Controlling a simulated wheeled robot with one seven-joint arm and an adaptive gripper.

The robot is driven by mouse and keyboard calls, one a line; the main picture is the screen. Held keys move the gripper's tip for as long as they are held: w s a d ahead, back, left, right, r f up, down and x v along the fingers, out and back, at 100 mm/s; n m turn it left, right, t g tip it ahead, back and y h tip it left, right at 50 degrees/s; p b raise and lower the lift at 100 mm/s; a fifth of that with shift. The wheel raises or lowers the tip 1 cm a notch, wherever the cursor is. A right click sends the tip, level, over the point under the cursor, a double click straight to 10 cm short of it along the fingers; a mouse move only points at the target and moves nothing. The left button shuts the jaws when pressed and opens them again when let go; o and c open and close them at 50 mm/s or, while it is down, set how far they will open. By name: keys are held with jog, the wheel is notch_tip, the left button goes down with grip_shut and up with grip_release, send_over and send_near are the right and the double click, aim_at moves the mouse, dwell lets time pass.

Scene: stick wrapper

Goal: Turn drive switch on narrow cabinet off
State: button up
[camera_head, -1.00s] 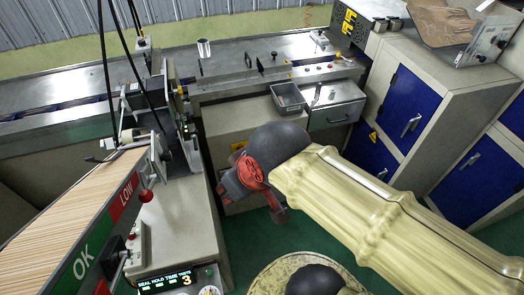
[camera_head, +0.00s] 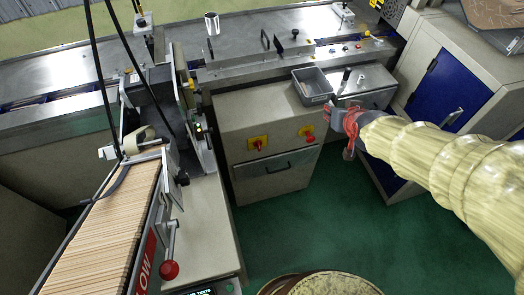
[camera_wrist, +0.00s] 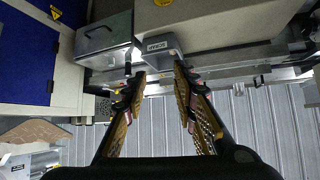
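A beige cabinet (camera_head: 228,120) stands in the middle of the head view, with a drawer-like lower front. Two rotary switches with red handles on yellow plates show on its front: a left switch (camera_head: 258,143) and a right switch (camera_head: 307,133). Any labels are too small to read, and I cannot tell which is the drive switch. My gripper (camera_head: 343,122) is to the right of the right switch, apart from it. In the wrist view my gripper (camera_wrist: 160,92) is open, with nothing between its fingers. A yellow patch (camera_wrist: 162,2) is cut off at that view's top edge.
A grey bin (camera_head: 312,86) sits on the cabinet top, beside a metal drawer unit (camera_head: 366,85). A blue-doored cabinet (camera_head: 440,90) stands at right. A feeder with wooden sticks (camera_head: 105,235) is at left. Green floor (camera_head: 290,235) is clear before the cabinet.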

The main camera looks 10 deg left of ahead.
jog(key=w+a+f+n+t+y+b, duration=0.15)
jog(key=w+a+f, duration=0.25)
jog(key=a+f, duration=0.45)
jog(key=w+a+f+n+t+y+b, duration=0.15)
jog(key=w+a+f, duration=0.35)
jog(key=f, duration=0.6)
jog(key=n+t+y+b, duration=0.1)
jog(key=t+y+b, duration=0.2)
jog(key=y, duration=0.1)
send_near(260, 147)
jog(key=x, duration=0.8)
jog(key=shift+w+a+r, duration=0.2)
jog(key=shift+w+a, duration=0.05)
jog(key=shift+a, duration=0.05)
jog(key=c, duration=0.3)
jog(key=c, duration=0.4)
grip_shut()
